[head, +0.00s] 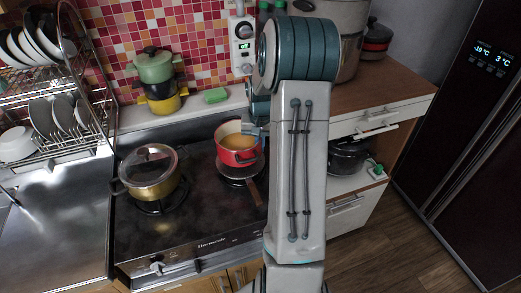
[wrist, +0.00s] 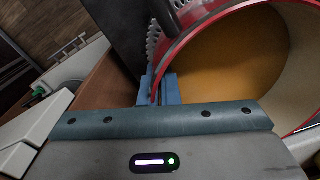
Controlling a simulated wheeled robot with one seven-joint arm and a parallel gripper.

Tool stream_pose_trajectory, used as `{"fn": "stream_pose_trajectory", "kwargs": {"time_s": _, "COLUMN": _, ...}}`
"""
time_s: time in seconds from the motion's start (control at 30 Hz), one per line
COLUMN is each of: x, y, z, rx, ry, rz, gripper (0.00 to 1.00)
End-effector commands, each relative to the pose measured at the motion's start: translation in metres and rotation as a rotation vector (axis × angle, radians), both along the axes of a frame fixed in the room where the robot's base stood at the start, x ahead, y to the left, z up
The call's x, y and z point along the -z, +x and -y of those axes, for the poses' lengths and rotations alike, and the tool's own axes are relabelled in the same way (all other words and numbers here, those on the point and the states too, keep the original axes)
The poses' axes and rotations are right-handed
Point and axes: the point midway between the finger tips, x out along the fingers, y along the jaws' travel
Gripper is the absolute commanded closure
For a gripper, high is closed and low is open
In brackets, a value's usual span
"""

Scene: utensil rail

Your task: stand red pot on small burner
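The red pot (head: 238,153) holds yellow-brown contents and is upright over the right burner (head: 238,177) of the dark stove, in the head view. The pot hides most of that burner, and I cannot tell if its base rests on it. In the wrist view the red pot (wrist: 225,60) fills the upper right, seen into its open top. My gripper (wrist: 160,90) has its blue fingers close on both sides of the pot's rim. In the head view my gripper (head: 253,129) is at the pot's right far rim, partly hidden by my arm.
A lidded gold pot (head: 150,172) stands on the left burner. A brown handle-like bar (head: 256,192) lies in front of the red pot. A dish rack (head: 50,95) is at left.

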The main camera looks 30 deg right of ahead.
Motion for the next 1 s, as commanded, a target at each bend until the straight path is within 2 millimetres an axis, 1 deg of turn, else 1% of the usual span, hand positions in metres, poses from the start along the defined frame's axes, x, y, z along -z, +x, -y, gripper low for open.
{"fn": "stream_pose_trajectory", "kwargs": {"time_s": 0.1, "x": 0.016, "y": -0.001, "z": -0.001, "rx": 0.0, "ry": 0.004, "rz": -0.003, "gripper": 1.0}}
{"fn": "stream_pose_trajectory", "kwargs": {"time_s": 0.23, "x": 0.028, "y": 0.0, "z": 0.0, "rx": 0.0, "ry": 0.001, "rz": 0.0, "gripper": 1.0}}
{"fn": "stream_pose_trajectory", "kwargs": {"time_s": 0.53, "x": 0.031, "y": 0.0, "z": 0.0, "rx": 0.0, "ry": 0.001, "rz": 0.001, "gripper": 1.0}}
{"fn": "stream_pose_trajectory", "kwargs": {"time_s": 0.67, "x": 0.035, "y": 0.0, "z": 0.0, "rx": 0.0, "ry": 0.001, "rz": 0.001, "gripper": 1.0}}
{"fn": "stream_pose_trajectory", "kwargs": {"time_s": 0.7, "x": 0.035, "y": -0.001, "z": 0.0, "rx": -0.001, "ry": 0.001, "rz": -0.002, "gripper": 0.86}}
{"fn": "stream_pose_trajectory", "kwargs": {"time_s": 0.73, "x": 0.034, "y": -0.001, "z": 0.0, "rx": -0.001, "ry": 0.001, "rz": -0.002, "gripper": 0.78}}
{"fn": "stream_pose_trajectory", "kwargs": {"time_s": 0.77, "x": 0.034, "y": -0.001, "z": 0.0, "rx": -0.001, "ry": 0.001, "rz": -0.002, "gripper": 0.76}}
{"fn": "stream_pose_trajectory", "kwargs": {"time_s": 1.0, "x": 0.034, "y": -0.001, "z": 0.0, "rx": 0.0, "ry": 0.001, "rz": -0.002, "gripper": 0.76}}
